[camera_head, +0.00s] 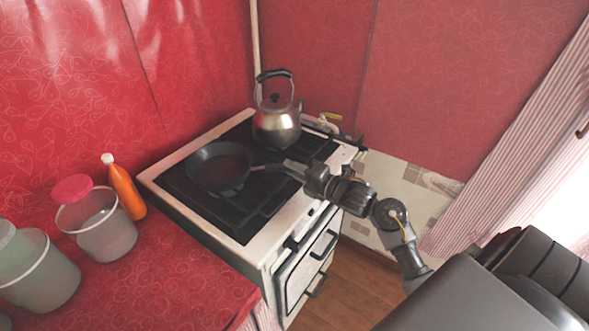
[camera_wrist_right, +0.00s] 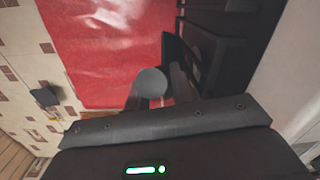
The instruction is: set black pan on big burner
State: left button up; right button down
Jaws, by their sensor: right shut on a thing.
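The black pan (camera_head: 218,167) is over the left part of the dark stove top (camera_head: 240,222), its handle toward the right. I cannot tell whether it rests on the grate or hangs just above it. My right gripper (camera_head: 297,170) is shut on the pan's handle. In the right wrist view the fingers (camera_wrist_right: 158,92) are around a grey rounded piece, which looks like the handle's end. The big burner cannot be made out; the pan covers part of the stove top. My left gripper is not in view.
A steel kettle (camera_head: 276,124) stands at the back of the stove (camera_head: 283,226), close to the pan. An orange bottle (camera_head: 126,192) and a clear container with a pink lid (camera_head: 104,228) stand on the red counter at left. Red walls close off the back.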

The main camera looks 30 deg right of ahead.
jog(key=shift+f+b, duration=0.25)
jog(key=shift+b, duration=0.2)
dwell(0.5)
jog(key=c, duration=1.1)
grip_release()
jog(key=shift+f, duration=0.3)
jog(key=b+v, duration=0.1)
jog(key=v, duration=0.4)
jog(key=b+v, duration=0.1)
jog(key=v, duration=0.5)
jog(key=shift+r, duration=0.2)
jog(key=shift+w, duration=0.1)
